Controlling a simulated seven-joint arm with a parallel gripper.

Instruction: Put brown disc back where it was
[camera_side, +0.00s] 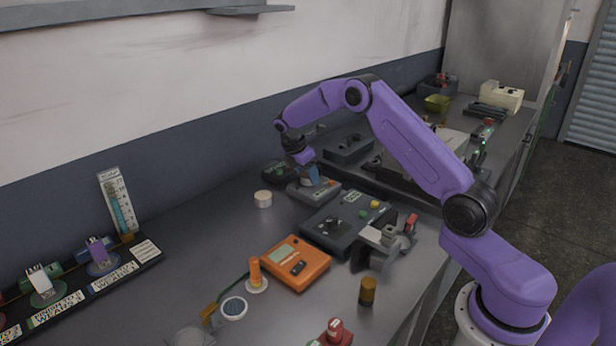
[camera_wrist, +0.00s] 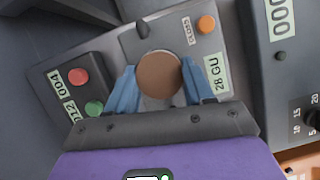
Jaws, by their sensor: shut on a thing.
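The brown disc (camera_wrist: 159,75) is between the two blue fingers of my gripper (camera_wrist: 159,84) in the wrist view. The fingers are shut on its left and right sides. The disc is over a grey box (camera_wrist: 205,45) that bears a "28 GU" label and an orange button. I cannot tell whether the disc touches the box. In the side view my gripper (camera_side: 312,177) points down at the grey box (camera_side: 325,194), and the disc cannot be made out there.
A small dark box (camera_wrist: 65,97) with red and green buttons is at left in the wrist view. A larger dark box (camera_side: 323,233) stands close in front. A pale cylinder (camera_side: 263,199), an orange box (camera_side: 297,268) and a grey clamp (camera_side: 372,257) are nearby.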

